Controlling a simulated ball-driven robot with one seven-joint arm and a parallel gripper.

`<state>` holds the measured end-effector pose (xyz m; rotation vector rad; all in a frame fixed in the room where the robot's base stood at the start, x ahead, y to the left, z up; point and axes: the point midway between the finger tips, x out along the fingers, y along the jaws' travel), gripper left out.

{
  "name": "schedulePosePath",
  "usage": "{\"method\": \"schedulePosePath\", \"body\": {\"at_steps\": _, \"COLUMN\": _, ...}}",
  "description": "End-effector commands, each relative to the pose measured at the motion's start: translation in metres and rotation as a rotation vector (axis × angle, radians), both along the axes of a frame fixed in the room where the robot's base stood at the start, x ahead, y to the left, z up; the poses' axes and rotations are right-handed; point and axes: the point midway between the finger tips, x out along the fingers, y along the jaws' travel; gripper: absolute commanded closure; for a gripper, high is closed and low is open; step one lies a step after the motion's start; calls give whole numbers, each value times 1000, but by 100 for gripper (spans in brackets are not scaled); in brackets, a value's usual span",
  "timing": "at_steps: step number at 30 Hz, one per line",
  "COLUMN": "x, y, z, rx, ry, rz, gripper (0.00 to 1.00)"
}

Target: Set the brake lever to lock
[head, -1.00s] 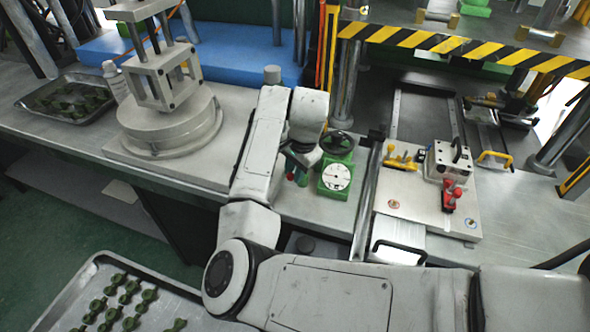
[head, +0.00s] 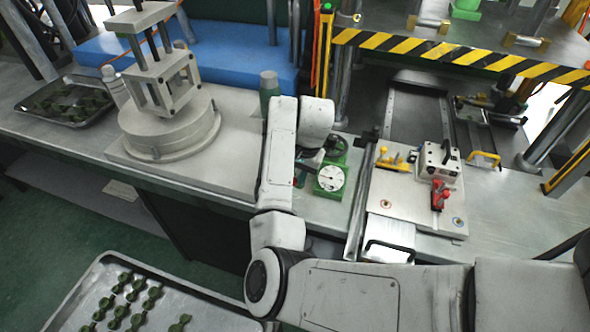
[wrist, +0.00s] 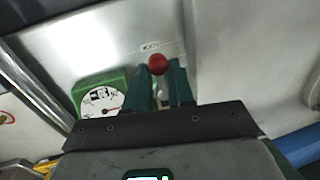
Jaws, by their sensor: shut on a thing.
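The brake lever has a red ball knob (wrist: 158,64) on a pale stem, seen in the wrist view. The two green fingers of my gripper (wrist: 162,82) stand on either side of the lever, just under the knob, and are shut on it. A small label, too blurred to read, is on the metal surface just beyond the knob. In the head view my gripper (head: 304,172) is low beside the green gauge box (head: 330,180), mostly hidden by my arm. The lever's base and its exact setting cannot be made out.
The green gauge box with a white dial (wrist: 102,101) is close left of my fingers in the wrist view. A plate with a metal block and red clamp (head: 438,195) lies to the right. A round pot (head: 168,125) stands to the left.

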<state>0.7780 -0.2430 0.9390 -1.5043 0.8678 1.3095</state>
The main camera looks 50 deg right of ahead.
Motion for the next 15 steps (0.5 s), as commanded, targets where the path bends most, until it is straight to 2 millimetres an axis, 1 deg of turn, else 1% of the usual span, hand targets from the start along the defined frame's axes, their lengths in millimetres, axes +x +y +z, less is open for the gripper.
{"method": "schedulePosePath", "body": {"at_steps": 6, "x": -1, "y": -1, "z": 0, "rx": -1, "ry": 1, "rz": -2, "gripper": 100}}
{"method": "schedulePosePath", "body": {"at_steps": 7, "x": -1, "y": -1, "z": 0, "rx": -1, "ry": 1, "rz": -2, "gripper": 76}}
{"method": "schedulePosePath", "body": {"at_steps": 12, "x": -1, "y": 0, "z": 0, "rx": -1, "ry": 1, "rz": -2, "gripper": 60}}
{"method": "schedulePosePath", "body": {"at_steps": 15, "x": -1, "y": 0, "z": 0, "rx": 0, "ry": 1, "rz": -2, "gripper": 53}}
